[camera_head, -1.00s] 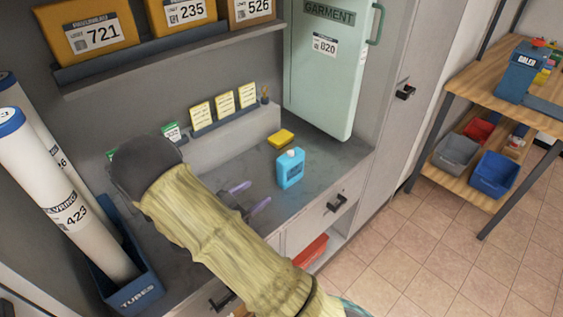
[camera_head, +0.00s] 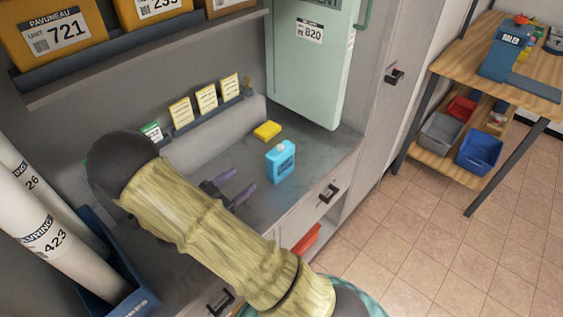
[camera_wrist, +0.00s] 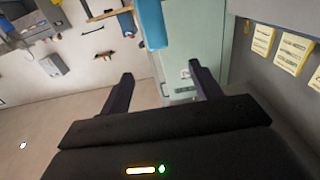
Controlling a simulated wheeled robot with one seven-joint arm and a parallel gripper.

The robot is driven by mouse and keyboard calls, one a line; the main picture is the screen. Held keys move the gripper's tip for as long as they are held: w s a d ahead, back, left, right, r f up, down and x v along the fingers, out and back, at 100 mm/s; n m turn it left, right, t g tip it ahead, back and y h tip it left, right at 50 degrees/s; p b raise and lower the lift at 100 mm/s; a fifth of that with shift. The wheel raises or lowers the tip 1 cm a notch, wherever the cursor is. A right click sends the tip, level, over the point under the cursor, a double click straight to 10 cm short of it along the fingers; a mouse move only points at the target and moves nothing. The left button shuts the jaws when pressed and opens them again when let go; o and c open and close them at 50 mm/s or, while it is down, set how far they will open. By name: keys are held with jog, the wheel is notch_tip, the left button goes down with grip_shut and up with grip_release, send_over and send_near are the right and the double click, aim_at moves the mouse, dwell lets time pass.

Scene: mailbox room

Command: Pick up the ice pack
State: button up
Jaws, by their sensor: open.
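The ice pack (camera_head: 281,163) is a light blue block with a white cap, upright on the grey counter (camera_head: 265,205). In the wrist view a blue shape at the top, likely the ice pack (camera_wrist: 152,24), lies beyond and between the fingers, cut off by the frame edge. My gripper (camera_head: 238,185) is open and empty, just left of the ice pack in the head view and apart from it. My arm hides part of the gripper there. Both fingers show clearly spread in the wrist view (camera_wrist: 160,73).
A yellow block (camera_head: 267,130) sits on the counter behind the ice pack. A tube bin (camera_head: 135,290) is at left, and a shelf with boxes (camera_head: 150,60) hangs above. Free counter lies in front of the ice pack.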

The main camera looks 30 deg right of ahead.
aim_at(268, 159)
jog(key=p+x, duration=0.1)
jog(key=x, duration=1.1)
jog(key=shift+p, duration=0.35)
jog(key=p+x, duration=0.1)
jog(key=x, duration=0.4)
jog(key=shift+d+r, duration=0.15)
grip_shut()
